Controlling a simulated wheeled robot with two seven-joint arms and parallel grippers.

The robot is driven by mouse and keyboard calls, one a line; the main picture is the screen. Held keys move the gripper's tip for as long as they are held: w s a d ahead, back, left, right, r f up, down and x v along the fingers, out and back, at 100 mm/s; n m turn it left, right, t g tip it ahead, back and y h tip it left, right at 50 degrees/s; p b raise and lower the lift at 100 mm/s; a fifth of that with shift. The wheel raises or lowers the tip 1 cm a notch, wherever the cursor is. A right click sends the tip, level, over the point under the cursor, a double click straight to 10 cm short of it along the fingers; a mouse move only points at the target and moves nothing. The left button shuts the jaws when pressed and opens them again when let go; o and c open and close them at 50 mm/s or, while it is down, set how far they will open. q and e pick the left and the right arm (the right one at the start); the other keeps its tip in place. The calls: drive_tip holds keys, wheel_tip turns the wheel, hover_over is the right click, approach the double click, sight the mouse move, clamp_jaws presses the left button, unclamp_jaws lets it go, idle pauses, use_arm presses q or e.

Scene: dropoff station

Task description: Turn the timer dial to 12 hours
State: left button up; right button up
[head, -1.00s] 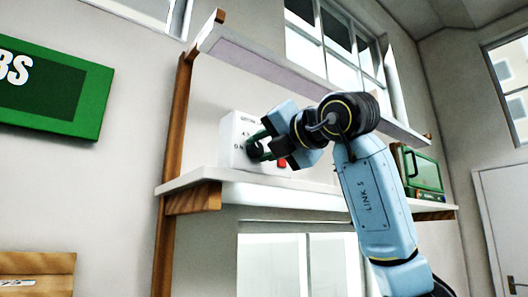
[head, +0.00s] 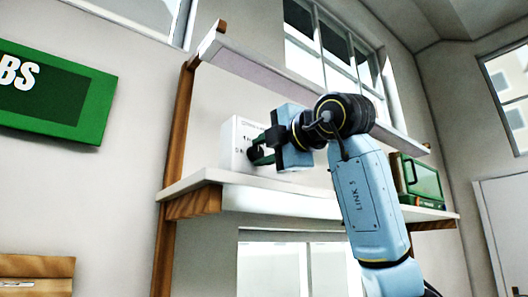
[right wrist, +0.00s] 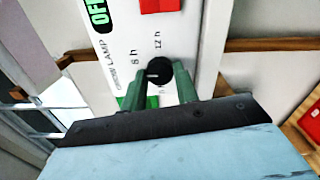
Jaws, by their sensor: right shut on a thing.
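The timer (head: 235,145) is a white box standing on the shelf. The round black dial (right wrist: 158,74) has a short pale mark, which lies toward the left of the picture, near the "8 h" side. My right gripper (right wrist: 160,82) is shut on the dial, with one green finger on each side. It also shows in the head view (head: 258,152), covering the dial. My left gripper is not in view.
The timer stands near the left end of a white shelf (head: 285,195), with another shelf board (head: 270,70) above. A green appliance (head: 418,180) stands at the shelf's right end. A wooden upright (head: 172,150) is left of the timer. Shelf space right of the timer is partly behind my arm.

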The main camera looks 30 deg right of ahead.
idle(0.4)
drive_tip(key=o, duration=1)
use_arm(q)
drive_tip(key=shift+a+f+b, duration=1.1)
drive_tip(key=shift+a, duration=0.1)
use_arm(e)
drive_tip(key=s, duration=0.9)
drive_tip(key=s+d, duration=0.1)
drive_tip(key=s, duration=0.3)
drive_tip(key=shift+s+f, duration=0.2)
drive_tip(key=shift+f, duration=0.05)
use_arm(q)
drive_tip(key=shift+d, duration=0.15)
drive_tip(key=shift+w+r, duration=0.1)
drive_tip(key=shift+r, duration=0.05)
use_arm(e)
drive_tip(key=shift+r, duration=0.1)
